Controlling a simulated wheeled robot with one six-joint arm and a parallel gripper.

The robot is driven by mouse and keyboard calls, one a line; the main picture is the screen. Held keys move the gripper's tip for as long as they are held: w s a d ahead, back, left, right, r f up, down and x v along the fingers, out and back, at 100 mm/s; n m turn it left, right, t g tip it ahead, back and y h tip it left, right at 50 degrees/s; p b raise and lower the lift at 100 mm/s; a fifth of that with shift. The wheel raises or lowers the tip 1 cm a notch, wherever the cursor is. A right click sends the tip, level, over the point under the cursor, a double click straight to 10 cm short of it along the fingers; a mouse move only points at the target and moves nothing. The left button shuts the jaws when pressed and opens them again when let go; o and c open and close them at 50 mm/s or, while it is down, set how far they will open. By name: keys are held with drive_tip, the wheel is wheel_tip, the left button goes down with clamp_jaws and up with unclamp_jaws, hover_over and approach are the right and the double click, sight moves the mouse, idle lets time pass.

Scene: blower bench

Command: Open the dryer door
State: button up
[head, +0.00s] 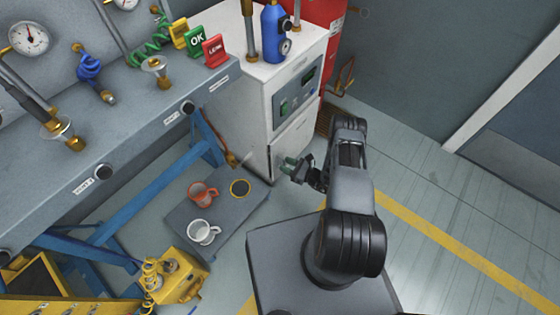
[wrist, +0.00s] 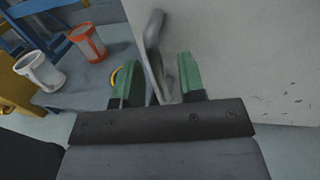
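The dryer (head: 262,98) is a white cabinet with a control panel on its upper front. Its door (head: 297,140) is the plain white panel below, and it fills the right of the wrist view (wrist: 240,55). A grey bar handle (wrist: 153,35) stands along the door's left edge in the wrist view. My gripper (head: 293,167) is in front of the lower door in the head view. In the wrist view its green fingers (wrist: 158,65) are apart, with the handle showing between them. Neither finger visibly touches it. The handle is not clear in the head view.
A workbench (head: 150,125) with blue legs stands at left. The floor (head: 440,190) to the right is clear.

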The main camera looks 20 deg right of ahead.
drive_tip(key=shift+w+a, duration=0.4)
drive_tip(key=shift+a, duration=0.1)
clamp_jaws()
idle(0.3)
